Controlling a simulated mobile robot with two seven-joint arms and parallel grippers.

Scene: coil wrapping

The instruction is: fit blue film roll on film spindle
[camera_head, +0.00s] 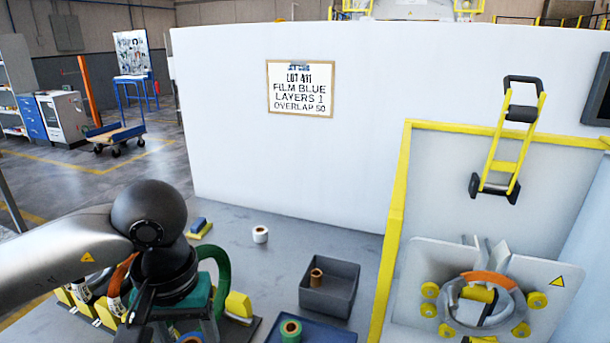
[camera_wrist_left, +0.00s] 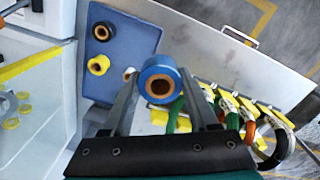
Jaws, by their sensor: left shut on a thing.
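The blue film roll (camera_wrist_left: 160,70), with a brown core facing the camera, is held between the two fingers of my left gripper (camera_wrist_left: 159,78) in the left wrist view. The gripper is shut on it. In the head view my left arm comes in from the left, and the gripper end is low in the picture, largely hidden by the wrist. I cannot clearly make out a film spindle. At the right stands a machine panel with a grey ring (camera_head: 516,311), partly orange, with yellow rollers around it. My right gripper is not in view.
A blue tray (camera_wrist_left: 133,60) holds a yellow roll (camera_wrist_left: 98,65) and a dark roll (camera_wrist_left: 102,33). A green roll (camera_head: 291,330) also shows in the head view. A grey bin (camera_head: 335,300) holds a brown core. A yellow frame post (camera_head: 387,250) borders the panel.

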